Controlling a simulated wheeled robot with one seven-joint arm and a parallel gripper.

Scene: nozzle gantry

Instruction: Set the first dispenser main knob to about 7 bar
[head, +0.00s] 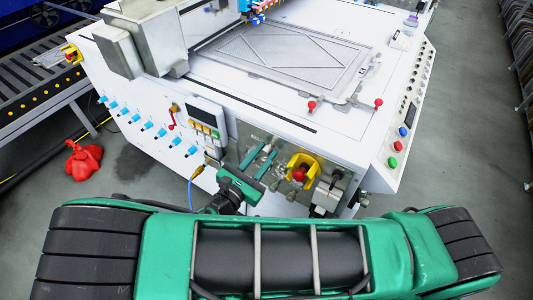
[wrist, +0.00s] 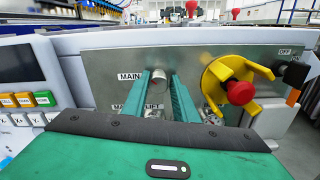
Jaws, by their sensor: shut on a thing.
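The main knob (wrist: 158,82) is a small silver cylinder on a grey metal panel, right of a label reading "MAIN". In the wrist view my gripper (wrist: 160,86) has its two teal fingers on either side of this knob, shut on it. The fingers partly hide the knob and the labels below, one of which ends in "LIFT". In the head view my gripper (head: 267,152) reaches the recessed panel at the machine's front. I cannot read a pressure value or the knob's setting in either view.
A red button with a yellow guard (wrist: 238,92) is close right of my fingers, with a black rotary switch (wrist: 294,74) beyond it. A control box with a screen and coloured keys (head: 205,122) is to the left. A red object (head: 83,160) lies on the floor.

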